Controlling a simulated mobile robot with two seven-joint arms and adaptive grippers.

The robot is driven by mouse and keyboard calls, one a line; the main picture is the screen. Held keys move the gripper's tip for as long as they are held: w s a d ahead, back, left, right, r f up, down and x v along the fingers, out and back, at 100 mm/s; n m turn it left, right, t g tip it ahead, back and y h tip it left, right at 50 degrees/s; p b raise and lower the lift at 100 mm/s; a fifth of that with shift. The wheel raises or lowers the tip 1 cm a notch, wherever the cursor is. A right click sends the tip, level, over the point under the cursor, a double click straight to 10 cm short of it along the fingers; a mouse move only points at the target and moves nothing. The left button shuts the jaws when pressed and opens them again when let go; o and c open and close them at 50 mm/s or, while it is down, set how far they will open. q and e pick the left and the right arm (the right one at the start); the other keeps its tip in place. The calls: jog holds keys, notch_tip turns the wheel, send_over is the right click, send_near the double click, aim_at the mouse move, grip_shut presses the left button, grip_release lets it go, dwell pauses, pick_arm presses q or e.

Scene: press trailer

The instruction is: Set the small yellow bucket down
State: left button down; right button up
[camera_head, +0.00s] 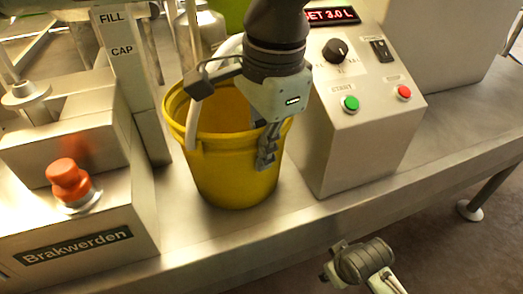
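The small yellow bucket (225,178) is upright at the steel counter, between the Brakwerden box and the control box. I cannot tell whether its base touches the counter. My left gripper (268,150) is at the bucket's right rim, pointing down. One finger shows against the outside of the wall; the other finger is hidden. It appears shut on the rim. My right gripper (334,264) is in front of the counter, low in the picture, away from the bucket. Its fingers are too small to read.
The steel counter (420,160) has free room at the right. The control box (345,135) has a red display, a knob, and green and red buttons. The Brakwerden box (100,225) with an orange-red button (68,180) stands left.

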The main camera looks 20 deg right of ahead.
pick_arm(q)
jog(key=c, duration=2.1)
grip_release()
jog(key=shift+c, duration=0.2)
jog(key=o, duration=0.4)
